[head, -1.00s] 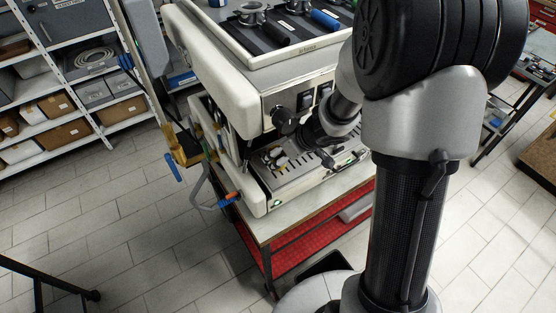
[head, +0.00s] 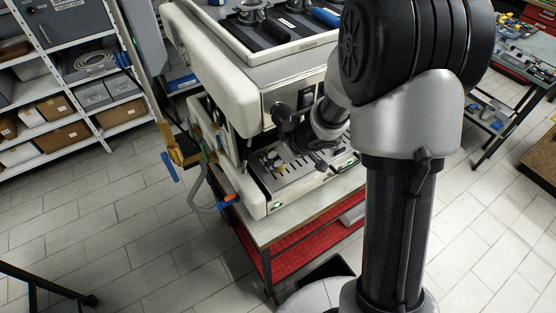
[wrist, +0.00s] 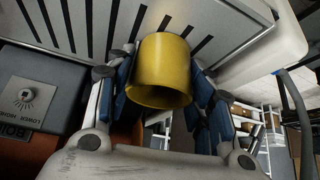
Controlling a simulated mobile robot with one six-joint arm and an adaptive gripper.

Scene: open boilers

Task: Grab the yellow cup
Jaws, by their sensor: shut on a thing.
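The yellow cup (wrist: 162,72) is in the middle of the wrist view, with its dark open mouth toward the bottom of the picture. My gripper (wrist: 160,85) has its blue-padded fingers on both sides of the cup and is shut on it. The slotted drip tray (wrist: 225,25) lies behind the cup; I cannot tell whether the cup touches it. In the head view my gripper (head: 316,158) is a dark shape low over the tray of the coffee machine (head: 225,85). The cup is not clear there.
Small pale and yellowish items (head: 272,158) lie on the tray's left part. The machine's body overhangs the tray, and a black knob (head: 284,117) juts out near my arm. A red shelf (head: 310,237) is under the machine.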

